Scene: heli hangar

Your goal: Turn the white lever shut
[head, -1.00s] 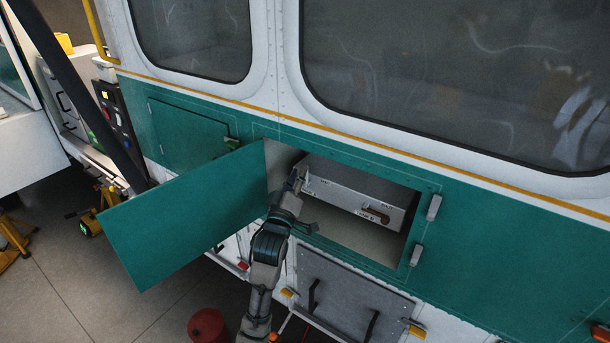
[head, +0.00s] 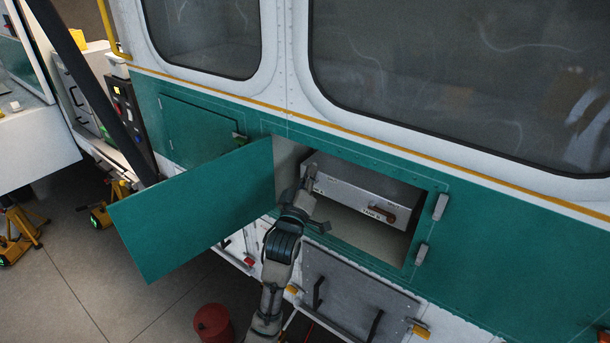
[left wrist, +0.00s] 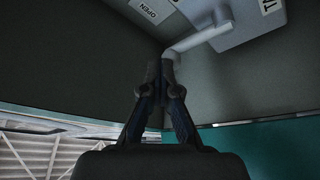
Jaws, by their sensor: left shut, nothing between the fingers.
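The white lever (left wrist: 198,40) shows in the left wrist view as a pale bent handle under a grey panel, beside an OPEN label (left wrist: 146,10). My left gripper (left wrist: 167,66) is shut and empty, with its fingertips just below and left of the lever in that view. I cannot tell whether they touch. In the head view my left gripper (head: 309,178) reaches into the open compartment, in front of the left end of a light grey valve box (head: 352,188). There it hides the white lever. My right gripper is not in view.
A reddish-brown lever (head: 382,212) sits on the box's right part. The open green door (head: 195,210) stands out left of the compartment (head: 365,232). A grey panel with black handles (head: 345,292) is below, and a red bucket (head: 212,323) stands on the floor.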

